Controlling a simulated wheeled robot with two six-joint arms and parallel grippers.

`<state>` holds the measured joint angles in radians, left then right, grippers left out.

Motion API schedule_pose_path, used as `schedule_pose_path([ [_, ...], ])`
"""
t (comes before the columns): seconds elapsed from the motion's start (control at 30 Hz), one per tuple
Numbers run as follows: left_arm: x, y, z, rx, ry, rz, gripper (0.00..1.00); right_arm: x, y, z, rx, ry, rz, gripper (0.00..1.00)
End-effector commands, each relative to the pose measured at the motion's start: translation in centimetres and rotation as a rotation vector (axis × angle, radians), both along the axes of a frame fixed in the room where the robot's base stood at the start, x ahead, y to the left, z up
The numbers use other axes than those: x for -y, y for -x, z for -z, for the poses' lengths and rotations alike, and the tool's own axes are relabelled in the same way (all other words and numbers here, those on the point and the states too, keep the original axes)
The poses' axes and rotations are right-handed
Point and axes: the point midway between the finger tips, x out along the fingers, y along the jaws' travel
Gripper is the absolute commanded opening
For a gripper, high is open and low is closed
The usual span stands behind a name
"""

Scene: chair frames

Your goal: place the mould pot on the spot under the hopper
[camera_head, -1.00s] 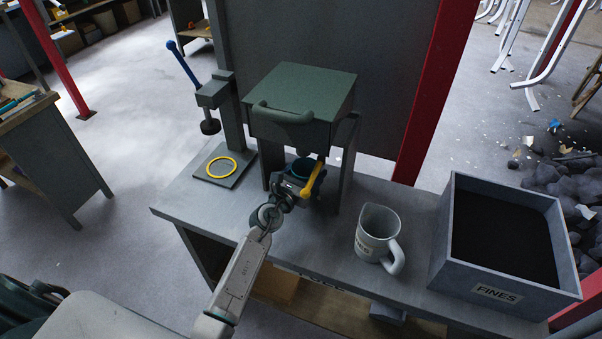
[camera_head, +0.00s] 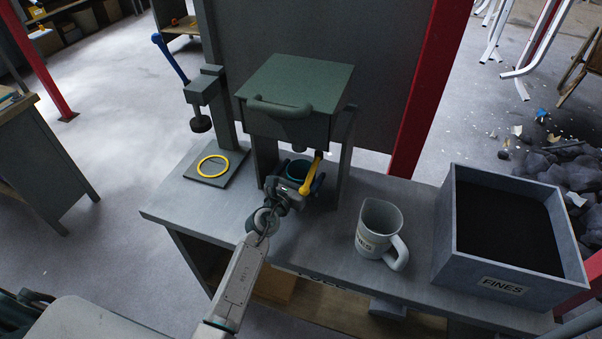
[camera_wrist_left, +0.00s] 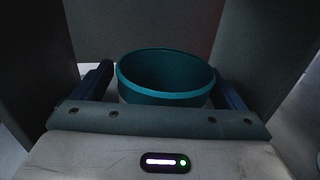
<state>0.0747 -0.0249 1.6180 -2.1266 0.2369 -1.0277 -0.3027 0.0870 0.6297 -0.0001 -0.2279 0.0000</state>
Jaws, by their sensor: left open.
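The mould pot (camera_head: 297,170) is a round teal pot standing under the green hopper (camera_head: 296,98), between the hopper's legs. In the left wrist view the pot (camera_wrist_left: 166,76) stands upright between the two spread fingers, with its open rim toward me. My left gripper (camera_head: 292,184) is open, its fingers on either side of the pot with gaps visible; it partly hides the pot in the head view. The spot under the hopper is hidden by the pot and gripper. My right gripper is not in view.
A yellow lever (camera_head: 311,174) hangs beside the pot. A grey FINES mug (camera_head: 377,232) and a FINES box (camera_head: 503,283) of dark powder stand to the right on the bench. A press with a yellow ring (camera_head: 213,166) stands left. Bench between mug and hopper is clear.

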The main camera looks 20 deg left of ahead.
Motion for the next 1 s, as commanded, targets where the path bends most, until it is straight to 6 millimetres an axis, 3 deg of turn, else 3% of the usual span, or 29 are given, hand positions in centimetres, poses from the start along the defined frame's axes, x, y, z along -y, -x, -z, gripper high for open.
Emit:
schedule_pose_path([
  [0.17, -0.3, 1.3, -0.2, -0.002, -0.001, 0.0, 0.92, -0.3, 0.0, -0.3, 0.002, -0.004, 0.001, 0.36],
  [0.6, -2.0, 9.9, -0.2, -0.002, -0.001, 0.001, 0.92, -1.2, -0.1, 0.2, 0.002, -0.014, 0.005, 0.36],
  [0.8, -2.4, 11.6, -0.3, 0.001, 0.0, 0.0, 0.92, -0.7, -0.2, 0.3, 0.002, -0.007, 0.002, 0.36],
  [1.0, -2.4, 11.8, -0.4, 0.001, 0.0, 0.0, 0.92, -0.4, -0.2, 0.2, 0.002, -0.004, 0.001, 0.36],
])
